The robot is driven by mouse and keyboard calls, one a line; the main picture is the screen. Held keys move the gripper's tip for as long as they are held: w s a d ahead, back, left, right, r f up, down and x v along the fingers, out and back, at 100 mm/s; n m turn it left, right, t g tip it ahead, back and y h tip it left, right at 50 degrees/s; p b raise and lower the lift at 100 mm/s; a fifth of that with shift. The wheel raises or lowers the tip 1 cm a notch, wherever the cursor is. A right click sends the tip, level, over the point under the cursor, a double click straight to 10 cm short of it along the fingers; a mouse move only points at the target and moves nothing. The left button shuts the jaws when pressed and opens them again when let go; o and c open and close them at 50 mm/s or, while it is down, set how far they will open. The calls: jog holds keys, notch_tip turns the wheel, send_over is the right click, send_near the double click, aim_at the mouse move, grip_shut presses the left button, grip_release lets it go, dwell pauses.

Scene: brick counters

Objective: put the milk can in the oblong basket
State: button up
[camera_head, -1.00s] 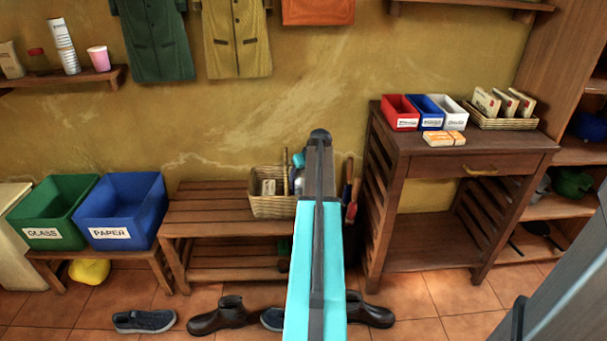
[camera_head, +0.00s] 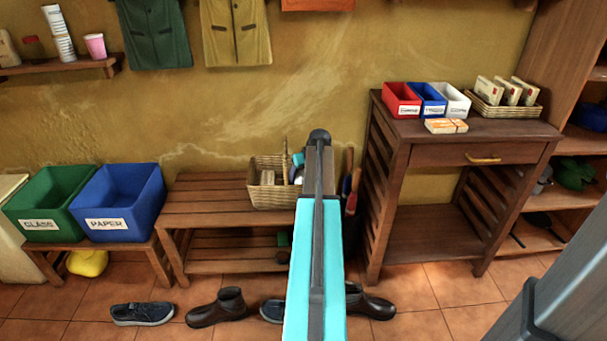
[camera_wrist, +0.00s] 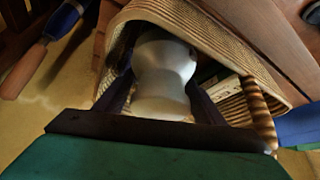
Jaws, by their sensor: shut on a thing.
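My gripper (camera_wrist: 163,68) is shut on the white milk can (camera_wrist: 164,72) in the wrist view. The can has a narrowed waist and sits between two dark fingers. It is within the outline of the mouth of a wicker basket (camera_wrist: 225,38); I cannot tell whether its base touches the bottom. The oblong basket also shows in the head view (camera_head: 268,198), on the slatted bench, with some contents. My arm hides its right end and most of my gripper there.
A bench (camera_head: 225,190) holds the basket, with wooden-handled tools to its right. A green bin (camera_head: 45,205) and a blue bin (camera_head: 120,205) stand at left. At right a cabinet (camera_head: 450,140) bears small boxes and a wicker tray (camera_head: 508,110). Shoes line the floor.

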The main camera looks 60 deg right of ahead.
jog(key=o, duration=1.3)
jog(key=shift+r, duration=0.15)
jog(key=p+v, duration=0.2)
jog(key=v, duration=1.1)
jog(key=shift+s+r+p, duration=0.2)
jog(key=shift+r+p, duration=0.05)
jog(key=shift+p, duration=0.15)
jog(key=shift+s, duration=0.1)
